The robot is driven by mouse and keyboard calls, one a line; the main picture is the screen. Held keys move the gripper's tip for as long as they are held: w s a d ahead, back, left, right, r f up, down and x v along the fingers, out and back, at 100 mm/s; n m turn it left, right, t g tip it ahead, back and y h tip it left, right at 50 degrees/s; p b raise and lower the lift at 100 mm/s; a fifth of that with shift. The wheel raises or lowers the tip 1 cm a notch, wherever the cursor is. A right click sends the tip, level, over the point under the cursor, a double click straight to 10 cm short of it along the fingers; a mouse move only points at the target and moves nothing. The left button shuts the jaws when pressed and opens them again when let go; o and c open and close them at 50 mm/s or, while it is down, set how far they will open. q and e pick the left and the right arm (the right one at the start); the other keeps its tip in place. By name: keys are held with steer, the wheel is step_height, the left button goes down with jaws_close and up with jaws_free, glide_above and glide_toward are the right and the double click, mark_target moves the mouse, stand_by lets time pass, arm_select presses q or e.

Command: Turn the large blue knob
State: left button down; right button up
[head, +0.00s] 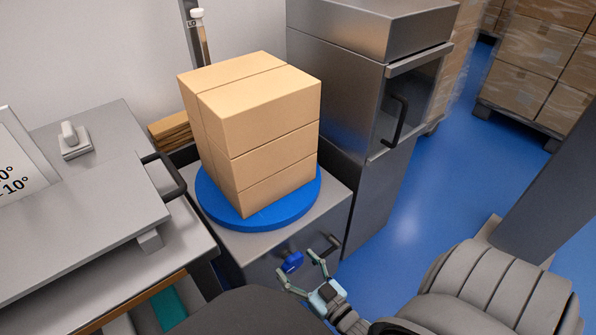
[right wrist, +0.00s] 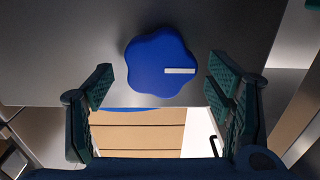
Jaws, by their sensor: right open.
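The large blue knob (head: 291,262) is on the front face of the grey cabinet under the turntable. In the right wrist view the knob (right wrist: 150,65) is lobed, with a white pointer mark toward the right. My right gripper (head: 295,264) is open in front of the knob. In the right wrist view its two fingers (right wrist: 160,82) stand to either side of the knob, with a gap on each side and no visible contact. My left gripper is not in view.
Stacked cardboard boxes (head: 262,125) stand on the blue round turntable (head: 283,212) above the knob. A steel cabinet with a black handle (head: 396,120) stands behind. A grey machine (head: 90,190) is at left. Blue floor (head: 425,190) is open at right.

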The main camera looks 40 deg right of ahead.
steer(key=shift+c, duration=0.6)
steer(key=c, duration=1)
steer(key=shift+c, duration=0.2)
steer(key=shift+n, duration=0.4)
